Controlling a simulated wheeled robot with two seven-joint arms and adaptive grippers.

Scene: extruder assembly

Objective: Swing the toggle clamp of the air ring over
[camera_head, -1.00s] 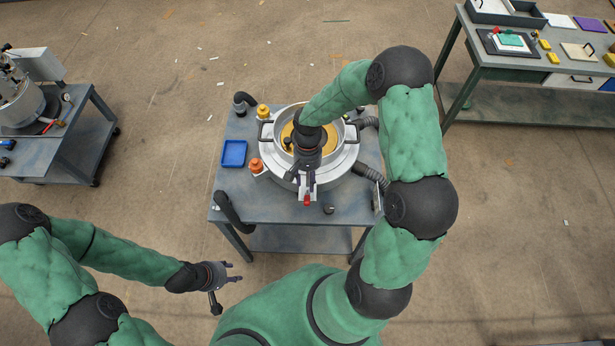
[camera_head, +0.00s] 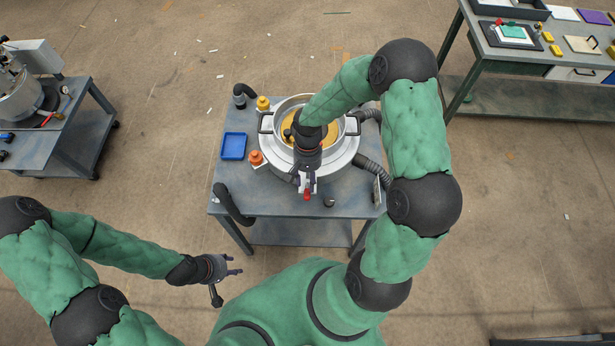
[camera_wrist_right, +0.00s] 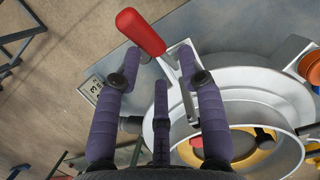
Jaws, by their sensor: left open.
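The air ring (camera_head: 346,170) is a round silver ring with black handles around a yellowish centre on the middle table. Its toggle clamp has a red handle (camera_head: 307,195) at the ring's near side. My right gripper (camera_head: 307,180) is over that side, pointing down. In the right wrist view, the red handle (camera_wrist_right: 140,32) lies just beyond the fingertips, and the metal clamp arm (camera_wrist_right: 176,70) runs between the spread purple fingers. The right gripper looks open; contact cannot be told. My right arm hides part of the ring. My left gripper (camera_head: 237,265) is open and empty, in front of the table.
The middle table (camera_head: 285,206) also holds a blue tray (camera_head: 234,146), an orange-capped container (camera_head: 256,158), a yellow one (camera_head: 263,103) and dark hoses (camera_head: 372,172). A side table (camera_head: 75,140) with a machine stands left, a workbench (camera_head: 475,60) upper right.

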